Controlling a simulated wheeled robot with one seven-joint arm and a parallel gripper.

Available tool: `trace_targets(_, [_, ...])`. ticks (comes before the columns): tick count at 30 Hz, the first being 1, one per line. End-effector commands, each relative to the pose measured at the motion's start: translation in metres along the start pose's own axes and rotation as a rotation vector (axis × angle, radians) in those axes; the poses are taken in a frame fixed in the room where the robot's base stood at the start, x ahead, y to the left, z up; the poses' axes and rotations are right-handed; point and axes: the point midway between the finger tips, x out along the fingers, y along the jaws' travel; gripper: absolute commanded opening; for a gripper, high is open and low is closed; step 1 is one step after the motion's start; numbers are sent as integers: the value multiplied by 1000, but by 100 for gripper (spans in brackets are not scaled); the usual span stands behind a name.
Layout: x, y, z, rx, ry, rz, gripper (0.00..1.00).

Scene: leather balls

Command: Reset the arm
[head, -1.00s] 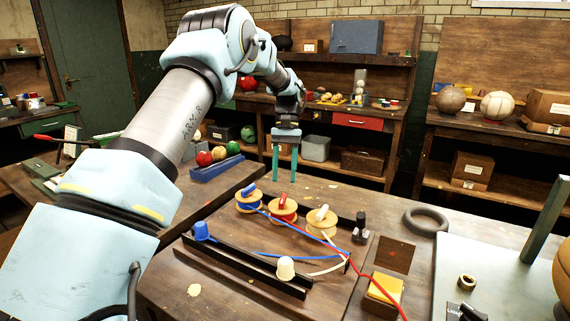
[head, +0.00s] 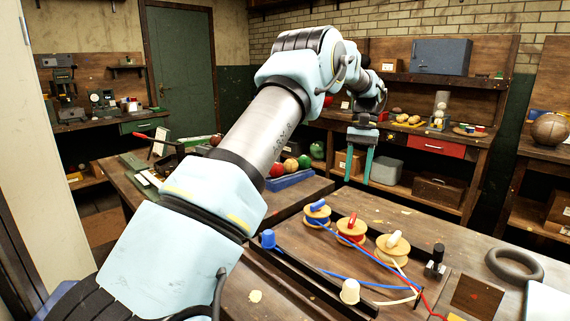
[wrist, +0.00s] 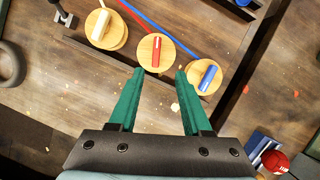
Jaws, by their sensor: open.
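My arm reaches out from the lower left of the head view. My gripper (head: 359,166) hangs at its end with green fingers pointing down, beyond the workbench's row of spools. In the wrist view the gripper (wrist: 155,75) is open, its two fingers apart with nothing between them. Below it are a spool with a white peg (wrist: 104,30), a spool with a red peg (wrist: 154,55) and a spool with a blue peg (wrist: 204,77). The gripper touches none of them.
Blue and white cups (head: 349,291) stand by dark rails on the workbench. A blue tray (head: 290,180) with several balls lies left of the gripper. A dark ring (head: 514,266) lies at the right. A back bench with a red drawer (head: 436,146) stands behind.

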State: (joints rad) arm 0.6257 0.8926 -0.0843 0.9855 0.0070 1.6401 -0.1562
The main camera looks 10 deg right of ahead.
Motion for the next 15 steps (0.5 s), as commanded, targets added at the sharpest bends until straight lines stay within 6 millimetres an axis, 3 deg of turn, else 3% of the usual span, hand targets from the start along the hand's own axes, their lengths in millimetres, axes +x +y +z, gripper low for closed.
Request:
trace_targets(8, [15,-89,43,-108,135,40,49])
trace_targets(15, [56,-164,118,-227,279,63,49])
